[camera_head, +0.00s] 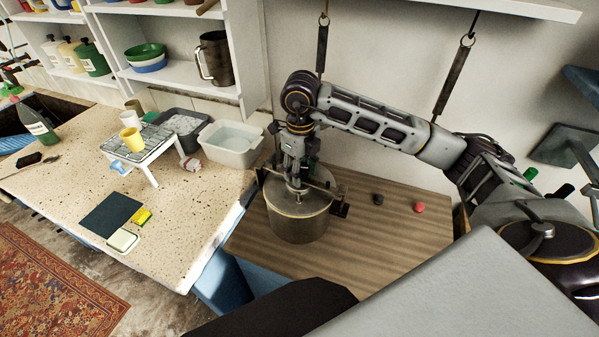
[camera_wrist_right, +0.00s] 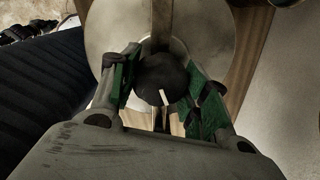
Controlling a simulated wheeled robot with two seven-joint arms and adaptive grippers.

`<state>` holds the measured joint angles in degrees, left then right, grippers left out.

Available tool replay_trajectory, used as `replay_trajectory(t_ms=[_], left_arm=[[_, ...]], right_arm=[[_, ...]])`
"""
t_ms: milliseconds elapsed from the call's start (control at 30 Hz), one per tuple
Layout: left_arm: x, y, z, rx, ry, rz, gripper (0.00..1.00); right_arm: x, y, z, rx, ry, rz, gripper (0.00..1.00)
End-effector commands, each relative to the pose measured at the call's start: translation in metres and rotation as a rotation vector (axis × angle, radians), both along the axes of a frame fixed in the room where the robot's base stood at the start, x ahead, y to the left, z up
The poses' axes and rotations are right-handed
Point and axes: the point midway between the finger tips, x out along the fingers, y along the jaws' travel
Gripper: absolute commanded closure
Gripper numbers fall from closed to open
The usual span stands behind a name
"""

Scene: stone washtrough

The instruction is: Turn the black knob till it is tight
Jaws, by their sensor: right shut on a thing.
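The black knob (camera_wrist_right: 163,80) is round with a white line on it, in the middle of the right wrist view. It sits over the lid (camera_wrist_right: 110,38) of a metal pot (camera_head: 298,221). My right gripper (camera_wrist_right: 160,85) has its green-padded fingers on both sides of the knob and is shut on it. In the head view my right gripper (camera_head: 294,178) reaches down onto the pot from above, and the knob is hidden there. A metal bar (camera_wrist_right: 162,22) crosses the lid at the knob. My left gripper is not in view.
The pot stands on a wooden board (camera_head: 375,232) with a small black piece (camera_head: 378,199) and a red piece (camera_head: 418,207) to its right. A grey-white basin (camera_head: 231,143) and a small white rack (camera_head: 137,142) stand on the speckled counter at left. A shelf (camera_head: 178,76) hangs behind.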

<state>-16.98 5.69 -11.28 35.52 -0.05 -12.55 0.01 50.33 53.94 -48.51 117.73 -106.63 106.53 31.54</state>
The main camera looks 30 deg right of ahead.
Motion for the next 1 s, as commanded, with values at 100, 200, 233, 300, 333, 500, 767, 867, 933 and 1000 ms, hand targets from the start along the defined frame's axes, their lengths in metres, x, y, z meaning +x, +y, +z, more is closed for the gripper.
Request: replay_trajectory(t_ms=[100, 200, 233, 300, 333, 500, 767, 867, 933, 1000], left_arm=[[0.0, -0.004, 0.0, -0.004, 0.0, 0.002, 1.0], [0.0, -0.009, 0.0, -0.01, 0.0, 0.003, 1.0], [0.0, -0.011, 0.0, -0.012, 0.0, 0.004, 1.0], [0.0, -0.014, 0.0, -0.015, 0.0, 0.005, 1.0], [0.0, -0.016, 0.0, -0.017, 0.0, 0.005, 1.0], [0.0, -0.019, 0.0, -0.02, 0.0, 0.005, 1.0], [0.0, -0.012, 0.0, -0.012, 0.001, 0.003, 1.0], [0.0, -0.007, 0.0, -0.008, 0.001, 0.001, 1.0], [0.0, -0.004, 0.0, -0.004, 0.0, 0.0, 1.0], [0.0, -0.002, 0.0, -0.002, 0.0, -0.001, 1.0]], right_arm=[[0.0, -0.001, -0.001, -0.003, 0.001, -0.07, 0.66], [0.0, -0.001, -0.001, -0.003, 0.001, -0.124, 0.66], [0.0, -0.001, -0.001, -0.003, 0.001, -0.136, 0.66], [0.0, -0.001, -0.001, -0.003, 0.001, -0.159, 0.66], [0.0, -0.001, -0.001, -0.003, 0.001, -0.165, 0.66], [0.0, -0.001, -0.001, -0.002, 0.0, -0.172, 0.66], [0.0, -0.001, 0.0, -0.002, -0.001, -0.17, 0.31], [0.0, -0.001, 0.0, -0.001, 0.0, -0.169, 0.28], [0.0, 0.0, 0.0, -0.001, 0.0, -0.169, 0.28], [0.0, 0.0, 0.0, -0.001, 0.0, -0.169, 0.28]])
